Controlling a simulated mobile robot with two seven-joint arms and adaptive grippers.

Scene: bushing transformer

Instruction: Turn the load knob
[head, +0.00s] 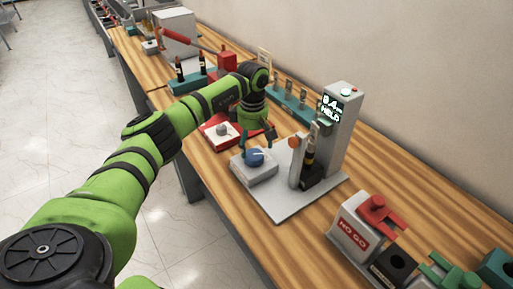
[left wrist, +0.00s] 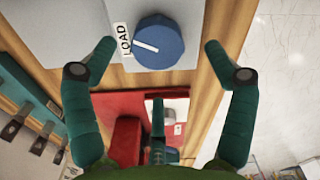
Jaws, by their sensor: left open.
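The load knob (head: 254,157) is a blue round knob on a light grey box (head: 262,174) at the front of the tester's base plate. In the left wrist view the knob (left wrist: 158,42) carries a white line pointing toward a white LOAD label (left wrist: 122,41). My left gripper (head: 257,146) is at the knob, its teal fingers open. In the left wrist view the fingertips (left wrist: 161,45) lie on either side of the knob with gaps, so they do not appear to touch it. My right gripper is not in view.
A grey post (head: 342,128) with a lit display reading HELD, and a dark upright part (head: 309,157), stand right of the knob. A NO GO block (head: 352,232) stands at lower right. Bare wood (head: 235,215) shows in front.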

